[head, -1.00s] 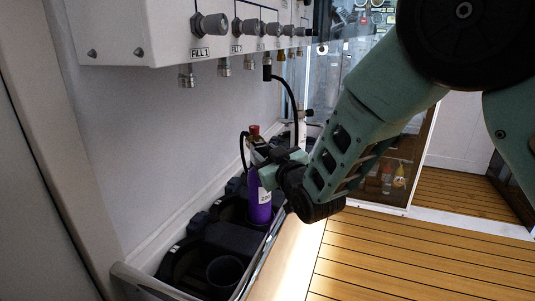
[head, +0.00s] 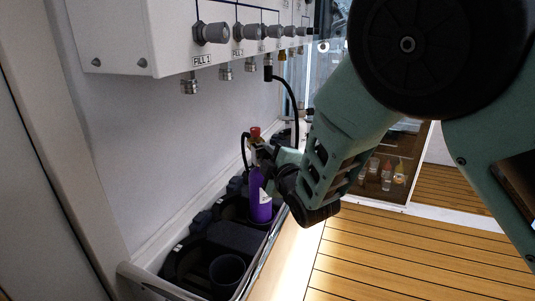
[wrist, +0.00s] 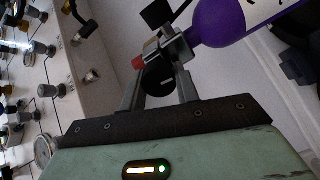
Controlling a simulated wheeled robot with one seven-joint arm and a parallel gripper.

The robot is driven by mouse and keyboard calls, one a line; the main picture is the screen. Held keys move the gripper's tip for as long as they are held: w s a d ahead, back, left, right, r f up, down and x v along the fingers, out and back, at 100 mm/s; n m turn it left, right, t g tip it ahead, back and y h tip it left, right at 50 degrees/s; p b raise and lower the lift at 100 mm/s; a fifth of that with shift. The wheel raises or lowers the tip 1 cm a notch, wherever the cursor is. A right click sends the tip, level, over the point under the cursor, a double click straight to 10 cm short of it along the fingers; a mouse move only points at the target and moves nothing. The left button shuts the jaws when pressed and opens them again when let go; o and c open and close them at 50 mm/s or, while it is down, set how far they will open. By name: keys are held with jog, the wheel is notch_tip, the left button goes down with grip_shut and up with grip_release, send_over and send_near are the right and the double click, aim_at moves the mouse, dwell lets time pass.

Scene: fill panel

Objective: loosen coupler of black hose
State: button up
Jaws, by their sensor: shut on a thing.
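A purple bottle (head: 260,200) with a white label stands in the floor rack, and a red cap (head: 254,132) tops its valve. My gripper (head: 264,153) is at the valve just above the bottle's neck. In the wrist view its fingers (wrist: 164,52) are closed around the metal and dark coupler parts beside the red cap (wrist: 138,63); the purple bottle (wrist: 215,24) is just beyond. The black hose (head: 294,100) hangs from a panel outlet and curves down behind my arm; its lower end is hidden. A short black loop (head: 243,150) shows left of the valve.
The white fill panel (head: 150,35) with several grey knobs and metal outlets overhangs the rack at the upper left. An empty round holder (head: 227,270) is in the rack (head: 150,279) in front. Wooden floor (head: 390,255) is clear at right.

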jog(key=n+p, duration=0.1)
jog(key=n, duration=0.2)
jog(key=shift+a+n, duration=0.1)
jog(key=shift+n, duration=0.2)
jog(key=n+p, duration=0.2)
jog(key=n, duration=0.1)
jog(key=shift+h, duration=0.3)
jog(key=n+p, duration=0.2)
jog(key=n, duration=0.2)
jog(key=shift+f, duration=0.1)
jog(key=n+p, duration=0.1)
jog(key=n, duration=0.2)
jog(key=shift+n+t, duration=0.3)
jog(key=n+p, duration=0.1)
jog(key=n, duration=0.4)
jog(key=shift+f, duration=0.2)
jog(key=n, duration=0.3)
jog(key=n+b, duration=0.1)
jog(key=n, duration=0.1)
jog(key=shift+w+d, duration=0.1)
jog(key=shift+d, duration=0.15)
